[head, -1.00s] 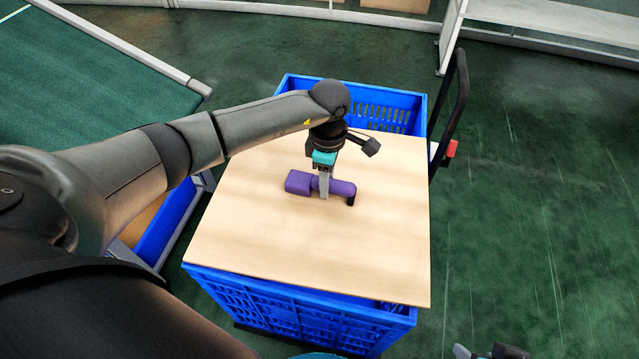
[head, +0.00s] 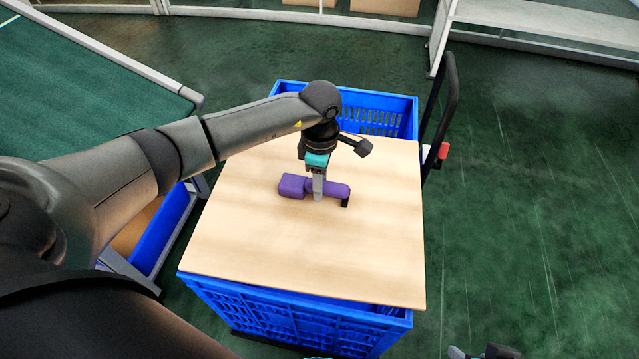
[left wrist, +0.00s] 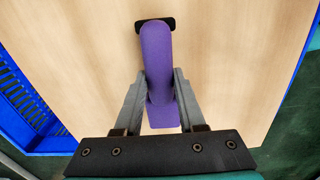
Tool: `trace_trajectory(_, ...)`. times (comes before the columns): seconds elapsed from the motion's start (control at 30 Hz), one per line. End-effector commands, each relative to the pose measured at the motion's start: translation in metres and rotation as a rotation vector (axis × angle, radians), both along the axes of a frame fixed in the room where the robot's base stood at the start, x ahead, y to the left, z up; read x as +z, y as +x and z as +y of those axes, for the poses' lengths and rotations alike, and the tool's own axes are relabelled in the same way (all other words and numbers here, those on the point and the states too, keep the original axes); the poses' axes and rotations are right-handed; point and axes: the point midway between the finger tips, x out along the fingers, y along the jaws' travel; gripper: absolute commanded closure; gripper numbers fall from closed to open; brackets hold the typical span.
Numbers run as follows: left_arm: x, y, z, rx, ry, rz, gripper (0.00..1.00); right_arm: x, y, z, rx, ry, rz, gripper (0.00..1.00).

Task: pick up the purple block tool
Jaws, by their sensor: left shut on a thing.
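The purple block tool (head: 292,186) is on the wooden board (head: 340,255), towards its far half. It has a thick block at its left end and a dark tip at its right end. My left gripper (head: 318,196) comes down over it from above and is shut on its middle. In the left wrist view the purple block tool (left wrist: 157,60) runs between the two grey fingers of the gripper (left wrist: 160,88), with its dark end at the top. Whether it is lifted off the board is hard to tell. A bit of my right gripper (head: 485,352) shows at the bottom edge.
The board lies on a blue crate (head: 290,308) with a dark cart handle (head: 447,110) at the right. A green-topped conveyor (head: 80,90) stands at the left, with another blue bin (head: 172,235) below. Shelving (head: 550,35) is at the back right. Open floor lies right.

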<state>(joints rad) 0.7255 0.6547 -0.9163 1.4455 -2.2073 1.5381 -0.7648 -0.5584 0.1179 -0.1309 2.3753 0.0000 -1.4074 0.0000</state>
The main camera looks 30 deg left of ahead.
Motion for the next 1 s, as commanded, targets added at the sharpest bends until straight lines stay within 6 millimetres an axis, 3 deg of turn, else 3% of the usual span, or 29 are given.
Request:
trace_trajectory(0.37, 0.065, 0.001, 0.001, 0.0, 0.001, -0.004, 1.0, -0.053, -0.004, 0.0, 0.003, -0.009, 0.082, 0.5)
trace_trajectory(0.8, 0.157, 0.001, 0.0, 0.0, 0.001, -0.003, 1.0, -0.117, -0.034, -0.005, 0.006, -0.025, 0.179, 0.5)
trace_trajectory(1.0, 0.179, 0.0, 0.0, 0.001, 0.0, -0.001, 1.0, -0.134, -0.041, -0.01, 0.007, -0.031, 0.186, 0.5)
